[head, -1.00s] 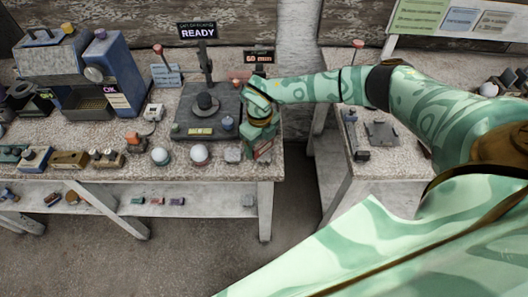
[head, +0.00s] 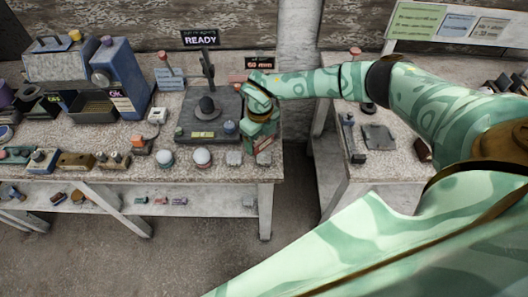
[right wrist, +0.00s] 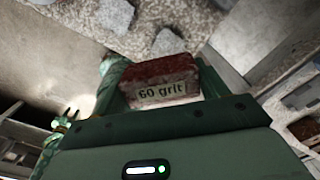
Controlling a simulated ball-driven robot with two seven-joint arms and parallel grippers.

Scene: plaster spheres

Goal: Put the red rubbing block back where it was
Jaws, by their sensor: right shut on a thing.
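The red rubbing block (right wrist: 160,78), with a pale label reading "60 grit", sits between the fingers of my right gripper (right wrist: 165,85) in the right wrist view. The gripper is shut on it. In the head view my right gripper (head: 262,136) is at the right end of the left bench, just right of the dark grey machine. The block (head: 264,144) shows only partly below the fingers, above the bench top near its front right corner. A reddish flat patch (head: 238,77) lies behind the machine, beside a small dark sign (head: 259,63).
The dark machine (head: 190,134) carries a round black knob. A blue machine (head: 121,80) stands left. A gap separates this bench from the right bench (head: 375,163).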

